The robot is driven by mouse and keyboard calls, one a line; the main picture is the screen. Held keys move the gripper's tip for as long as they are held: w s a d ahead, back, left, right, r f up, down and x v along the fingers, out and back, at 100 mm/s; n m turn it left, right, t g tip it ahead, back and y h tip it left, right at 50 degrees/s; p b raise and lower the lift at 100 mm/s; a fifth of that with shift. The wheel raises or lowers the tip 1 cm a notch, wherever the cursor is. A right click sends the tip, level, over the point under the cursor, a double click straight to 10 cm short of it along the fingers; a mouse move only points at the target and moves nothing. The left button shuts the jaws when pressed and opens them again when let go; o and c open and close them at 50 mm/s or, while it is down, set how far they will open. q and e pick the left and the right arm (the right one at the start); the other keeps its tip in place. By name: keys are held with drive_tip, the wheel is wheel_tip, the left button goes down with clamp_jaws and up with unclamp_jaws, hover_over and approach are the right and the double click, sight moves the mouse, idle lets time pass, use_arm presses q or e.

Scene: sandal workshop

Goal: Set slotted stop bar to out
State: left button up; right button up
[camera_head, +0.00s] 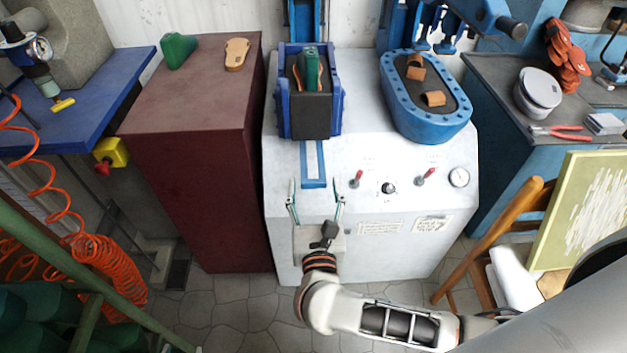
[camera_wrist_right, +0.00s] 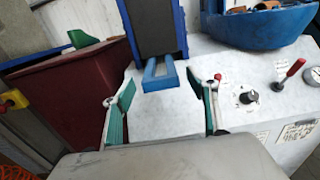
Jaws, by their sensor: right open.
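The slotted stop bar (camera_head: 314,184) is a flat blue frame with a long slot. It lies on the white machine's sloped top and runs out from under the front of the blue-sided press block (camera_head: 311,115). It also shows in the right wrist view (camera_wrist_right: 160,84), with its near crossbar ahead of the fingertips. My right gripper (camera_head: 316,190) is open and empty, its fingers spread on either side of the bar's near end. It also shows in the wrist view (camera_wrist_right: 162,92). Its exact height above the panel is hard to tell. My left gripper is out of view.
Right of the bar are red toggle levers (camera_head: 355,179), a black knob (camera_head: 389,188) and a gauge (camera_head: 459,177). A blue oval tray (camera_head: 431,128) stands behind them. A maroon cabinet (camera_head: 200,150) stands left; a wooden chair (camera_head: 490,245) stands at right.

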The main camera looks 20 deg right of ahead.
use_arm(q)
drive_tip(key=shift+s+f, duration=0.2)
drive_tip(key=shift+f, duration=0.1)
use_arm(e)
drive_tip(key=shift+x, duration=1.25)
drive_tip(key=c, duration=1.6)
drive_tip(key=shift+s+a+f, duration=0.1)
drive_tip(key=shift+s+a, duration=0.05)
drive_tip(key=shift+s, duration=0.1)
use_arm(q)
drive_tip(key=shift+w+f, duration=0.1)
use_arm(e)
drive_tip(key=v, duration=0.8)
drive_tip(key=shift+s, duration=0.35)
drive_tip(key=shift+a, duration=0.15)
